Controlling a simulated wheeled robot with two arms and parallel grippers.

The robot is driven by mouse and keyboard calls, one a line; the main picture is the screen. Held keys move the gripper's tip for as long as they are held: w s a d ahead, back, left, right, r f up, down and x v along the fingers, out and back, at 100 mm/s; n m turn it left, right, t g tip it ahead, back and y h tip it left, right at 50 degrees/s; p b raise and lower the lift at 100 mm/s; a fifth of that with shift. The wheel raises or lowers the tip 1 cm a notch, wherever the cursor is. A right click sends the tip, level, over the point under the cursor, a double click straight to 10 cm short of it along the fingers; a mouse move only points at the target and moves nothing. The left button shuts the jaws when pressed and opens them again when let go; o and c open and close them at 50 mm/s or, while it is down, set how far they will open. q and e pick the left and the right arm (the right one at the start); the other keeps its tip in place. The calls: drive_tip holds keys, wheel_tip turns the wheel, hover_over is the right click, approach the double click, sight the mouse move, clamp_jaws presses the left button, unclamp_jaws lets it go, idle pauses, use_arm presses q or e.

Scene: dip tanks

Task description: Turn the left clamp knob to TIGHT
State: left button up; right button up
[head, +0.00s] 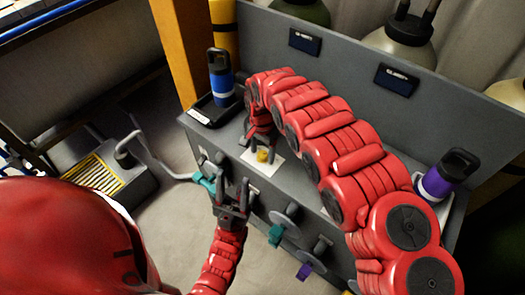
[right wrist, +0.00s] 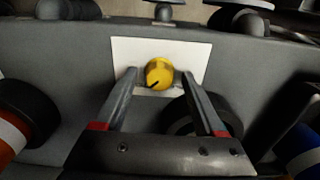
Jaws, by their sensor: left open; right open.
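A yellow knob (head: 263,156) sits on a white plate (head: 277,165) on top of the grey bench. In the right wrist view, the knob (right wrist: 159,73) has a dark pointer mark toward the lower left. No lettering is readable on the plate (right wrist: 195,55). My right gripper (head: 261,142) points down over the knob. Its open fingers (right wrist: 160,82) stand on either side of the knob, with gaps visible. My left gripper (head: 232,187) is open and empty in front of the bench's front face, near a teal handle (head: 205,182).
A blue bottle (head: 220,78) stands in a black tray (head: 209,113) at the bench's left end. A purple bottle (head: 441,180) stands at the right. Another teal handle (head: 275,235) and a purple handle (head: 304,271) hang on the front. A grey back panel (head: 345,72) rises behind.

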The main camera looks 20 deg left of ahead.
drive_tip(key=shift+r, duration=0.1)
drive_tip(key=shift+r, duration=0.35)
wheel_tip(320, 180, up, 8)
drive_tip(key=p, duration=0.2)
wheel_tip(320, 180, up, 7)
hover_over(263, 153)
drive_tip(key=shift+s+r+b, duration=0.2)
drive_tip(key=shift+r+b, duration=0.25)
drive_tip(key=shift+r, duration=0.3)
